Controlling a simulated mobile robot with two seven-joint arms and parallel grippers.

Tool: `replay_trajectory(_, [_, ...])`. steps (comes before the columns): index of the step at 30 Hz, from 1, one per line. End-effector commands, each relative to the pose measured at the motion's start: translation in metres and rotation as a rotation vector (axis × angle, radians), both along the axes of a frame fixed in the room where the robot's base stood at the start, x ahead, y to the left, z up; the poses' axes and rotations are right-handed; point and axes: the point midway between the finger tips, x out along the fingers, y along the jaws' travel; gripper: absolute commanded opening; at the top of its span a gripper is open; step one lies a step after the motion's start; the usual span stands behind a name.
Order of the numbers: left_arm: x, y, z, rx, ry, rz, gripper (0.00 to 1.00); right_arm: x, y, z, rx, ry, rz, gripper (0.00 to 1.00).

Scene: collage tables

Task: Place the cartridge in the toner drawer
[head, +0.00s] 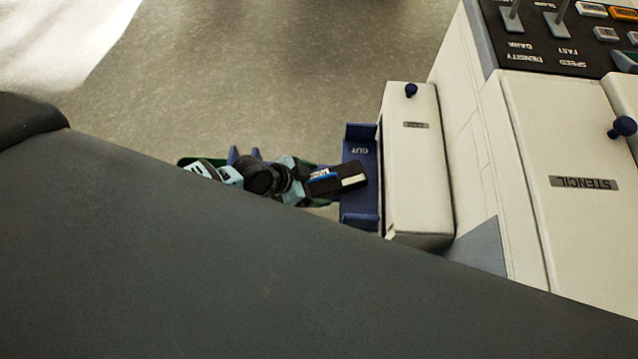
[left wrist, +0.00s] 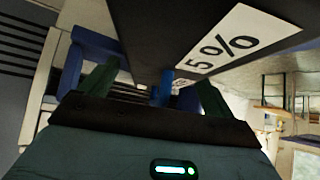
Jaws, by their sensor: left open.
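A black box-shaped cartridge (head: 350,175) with a pale label and a blue strip lies over the navy tray marked OUT in the head view. In the left wrist view a dark body with a white "5%" label (left wrist: 240,38) fills the top, close to the fingers. My left gripper (left wrist: 157,80) is open, its green fingers apart with a blue piece between them. In the head view my teal and black wrist is just left of the cartridge; whether the fingers touch it I cannot tell. My right gripper is not in view. I cannot make out which part is the toner drawer.
The navy OUT tray (head: 361,205) adjoins a cream unit (head: 415,165) with a dark blue knob. Right of it is the cream STENCIL panel (head: 580,235), with a lever panel (head: 560,50) above. Grey floor is clear at the top.

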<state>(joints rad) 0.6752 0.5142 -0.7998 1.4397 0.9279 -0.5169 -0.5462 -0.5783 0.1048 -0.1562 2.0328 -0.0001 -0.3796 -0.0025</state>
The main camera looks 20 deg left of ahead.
Motion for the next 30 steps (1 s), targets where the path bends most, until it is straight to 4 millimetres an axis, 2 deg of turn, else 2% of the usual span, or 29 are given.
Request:
replay_trajectory(6, [0.0005,0.0,-0.0001,0.001,-0.001,0.0,0.89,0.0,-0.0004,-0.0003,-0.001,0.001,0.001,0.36])
replay_trajectory(22, [0.0014,-0.0002,0.0013,-0.001,-0.004,0.001,0.21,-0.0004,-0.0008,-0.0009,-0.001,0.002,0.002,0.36])
replay_trajectory(30, [0.0016,0.0,0.0051,-0.001,-0.004,0.0,0.21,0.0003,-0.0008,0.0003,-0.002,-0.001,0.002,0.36])
